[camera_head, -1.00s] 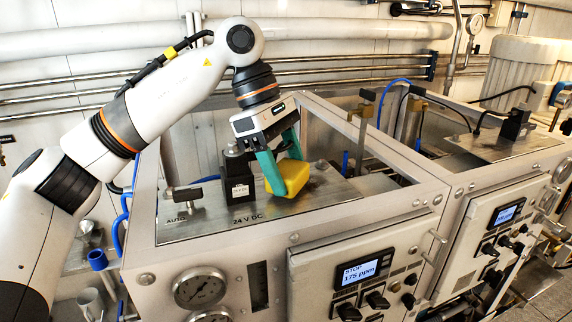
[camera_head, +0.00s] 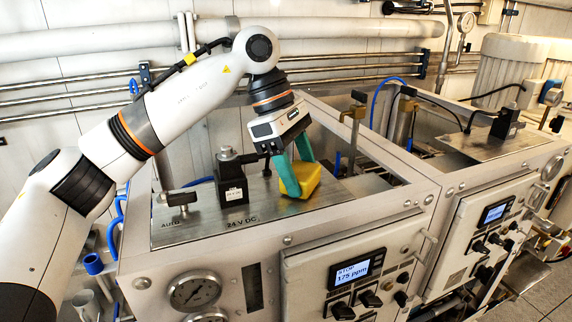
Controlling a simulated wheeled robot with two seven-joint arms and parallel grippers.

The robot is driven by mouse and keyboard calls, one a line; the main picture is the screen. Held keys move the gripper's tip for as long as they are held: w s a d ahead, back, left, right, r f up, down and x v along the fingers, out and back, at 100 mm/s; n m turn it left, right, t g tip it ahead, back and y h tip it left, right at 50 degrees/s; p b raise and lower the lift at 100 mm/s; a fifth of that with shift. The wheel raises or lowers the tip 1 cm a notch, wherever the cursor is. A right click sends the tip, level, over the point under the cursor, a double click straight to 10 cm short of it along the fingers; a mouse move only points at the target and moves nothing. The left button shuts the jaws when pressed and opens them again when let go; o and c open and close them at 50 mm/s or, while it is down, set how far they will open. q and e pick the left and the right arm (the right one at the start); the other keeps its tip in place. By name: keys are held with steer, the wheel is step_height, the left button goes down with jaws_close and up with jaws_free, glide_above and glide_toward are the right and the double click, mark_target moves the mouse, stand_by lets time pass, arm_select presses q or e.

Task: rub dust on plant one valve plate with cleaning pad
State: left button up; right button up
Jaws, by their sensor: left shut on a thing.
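My left gripper (camera_head: 291,176) has teal fingers and is shut on a yellow cleaning pad (camera_head: 306,178). The pad is at the right part of the metal valve plate (camera_head: 190,230) on the nearer machine, low over the plate; I cannot tell for sure whether it touches. Dust is hard to make out; the plate has darker smudgy patches near the pad. A black solenoid valve block (camera_head: 231,184) stands on the plate to the left of the gripper. A T-handled valve (camera_head: 182,200) stands near the plate's left end. My right gripper is not in view.
A control panel reading 175 ppm (camera_head: 357,270) and a pressure gauge (camera_head: 194,291) are on the machine's front. A brass-coloured valve post (camera_head: 353,125) rises behind the pad. A second, similar machine with its own plate (camera_head: 480,143) stands at the right.

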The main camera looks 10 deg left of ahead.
mark_target(320, 183)
arm_select(q)
steer(key=shift+w+d+f, duration=0.1)
steer(key=shift+w+d, duration=0.45)
steer(key=shift+d, duration=0.35)
steer(key=shift+w+d+f, duration=0.1)
steer(key=shift+w+d, duration=0.45)
steer(key=shift+d, duration=0.3)
steer(key=shift+r, duration=0.15)
